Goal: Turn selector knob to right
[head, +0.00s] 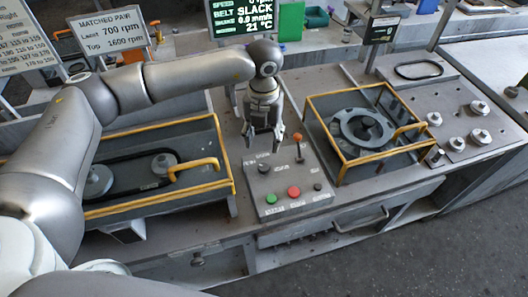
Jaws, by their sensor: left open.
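A grey control box (287,180) stands in the middle of the bench. A dark knob (264,168) sits at its upper left, and a small dark knob (317,187) at its lower right. The labels are too small to read, so I cannot tell which is the selector knob or which way it points. My left gripper (263,146) is open and empty, pointing down just above the upper-left knob. I cannot tell whether its fingers touch the box. My right gripper is out of view.
The box also has a green button (271,198), a red button (294,192) and an orange-tipped lever (298,147) close right of my gripper. Yellow-framed guards stand on both sides, the left one (226,160) and the right one (350,160). A screen (240,17) stands behind.

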